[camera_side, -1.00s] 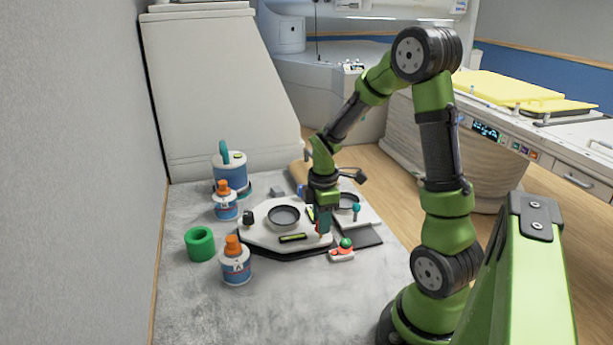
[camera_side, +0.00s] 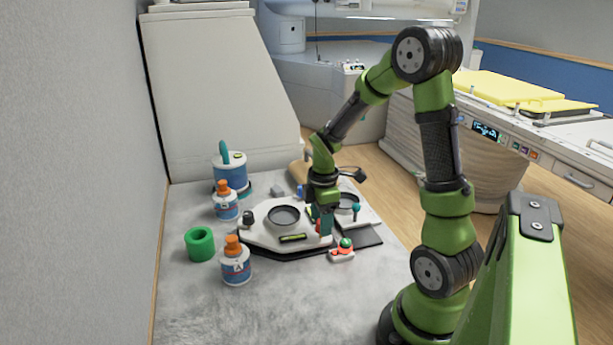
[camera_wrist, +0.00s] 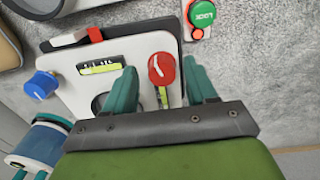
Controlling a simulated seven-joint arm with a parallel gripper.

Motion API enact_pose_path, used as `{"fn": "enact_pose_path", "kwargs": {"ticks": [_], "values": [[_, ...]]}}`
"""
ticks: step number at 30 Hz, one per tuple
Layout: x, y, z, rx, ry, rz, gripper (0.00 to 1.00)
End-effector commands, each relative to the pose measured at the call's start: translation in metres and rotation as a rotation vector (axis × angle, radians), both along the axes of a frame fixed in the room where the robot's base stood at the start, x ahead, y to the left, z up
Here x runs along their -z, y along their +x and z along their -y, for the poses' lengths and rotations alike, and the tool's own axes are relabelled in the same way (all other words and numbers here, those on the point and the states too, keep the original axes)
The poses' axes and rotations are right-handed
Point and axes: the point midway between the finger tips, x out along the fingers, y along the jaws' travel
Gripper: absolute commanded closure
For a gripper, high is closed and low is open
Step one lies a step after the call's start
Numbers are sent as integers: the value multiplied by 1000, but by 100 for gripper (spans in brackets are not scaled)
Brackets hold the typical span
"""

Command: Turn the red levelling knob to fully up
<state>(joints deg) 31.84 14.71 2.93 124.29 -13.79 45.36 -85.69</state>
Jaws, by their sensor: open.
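The red levelling knob (camera_wrist: 161,68) shows in the wrist view between my gripper's fingers, with bare space on both sides of it. In the side view only a small red part of the knob (camera_side: 318,226) shows beside the fingers. My gripper (camera_wrist: 163,92) has two teal fingers, open and apart from each other. In the side view my gripper (camera_side: 325,222) points down at the right part of the white plate (camera_side: 262,236). A green-yellow vial (camera_wrist: 101,66) shows in the wrist view, and another yellow-green strip (camera_wrist: 163,97) lies below the knob. I cannot tell whether a finger touches the knob.
A red-based unit with a green LOCK button (camera_wrist: 201,13) stands close by. A blue knob (camera_wrist: 40,85) is at the left of the wrist view. The front of the grey table (camera_side: 250,315) is clear.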

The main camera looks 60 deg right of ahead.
Motion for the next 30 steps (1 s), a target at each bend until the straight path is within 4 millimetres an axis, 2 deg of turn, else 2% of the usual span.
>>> {"fn": "enact_pose_path", "kwargs": {"ticks": [5, 21, 25, 30], "values": [[-18, 0, 0, -1, -3, 4, 44], [-141, -3, -3, -1, -4, 6, 44], [-158, -4, -3, -1, -4, 4, 44], [-168, -4, -4, -1, -1, 3, 44]]}}
